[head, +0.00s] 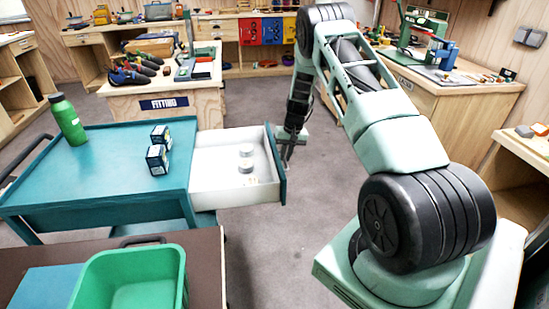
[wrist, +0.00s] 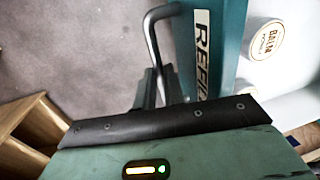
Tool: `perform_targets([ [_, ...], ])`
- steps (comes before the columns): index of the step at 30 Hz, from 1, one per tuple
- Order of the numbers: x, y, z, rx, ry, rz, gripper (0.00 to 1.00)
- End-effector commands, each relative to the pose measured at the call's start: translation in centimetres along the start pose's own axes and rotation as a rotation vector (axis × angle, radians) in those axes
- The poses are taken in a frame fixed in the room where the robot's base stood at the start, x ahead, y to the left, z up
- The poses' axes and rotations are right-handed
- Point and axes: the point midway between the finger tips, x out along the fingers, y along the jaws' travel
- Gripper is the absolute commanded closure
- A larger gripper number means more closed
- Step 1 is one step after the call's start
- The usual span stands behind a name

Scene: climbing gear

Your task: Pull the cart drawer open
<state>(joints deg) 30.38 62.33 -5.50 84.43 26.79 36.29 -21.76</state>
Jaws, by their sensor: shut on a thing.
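The teal cart (head: 110,160) stands at the left in the head view. Its white-lined drawer (head: 215,195) sticks out far to the right, with two round white tins (head: 246,158) and some small pieces inside. The teal drawer front (head: 275,150) faces my arm. My gripper (head: 287,158) is at the outer side of this front. In the wrist view the gripper fingers (wrist: 160,88) are shut on the grey bar handle (wrist: 152,42), next to the teal drawer front (wrist: 230,45) with its white label. In the head view the handle is mostly hidden by my gripper.
A green bottle (head: 68,119) and dark small boxes (head: 158,154) stand on the cart top. A green bin (head: 130,285) is on a brown surface in front. A wooden bench (head: 185,104) with shoes stands behind. Grey floor (head: 255,225) is clear right of the drawer.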

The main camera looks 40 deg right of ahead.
Motion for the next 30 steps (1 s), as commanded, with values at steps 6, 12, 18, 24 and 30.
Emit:
perform_targets([
  [6, -0.11, 0.9, 0.1, 0.0, -0.003, -0.001, 1.0],
  [12, -0.13, 0.95, 0.1, 0.0, -0.003, 0.0, 1.0],
  [18, -0.13, 0.95, 0.1, 0.0, -0.003, 0.0, 0.73],
  [24, -0.15, 0.94, 0.06, 0.0, -0.002, 0.0, 0.67],
  [30, -0.69, 0.94, -0.03, 0.0, 0.0, 0.0, 0.67],
])
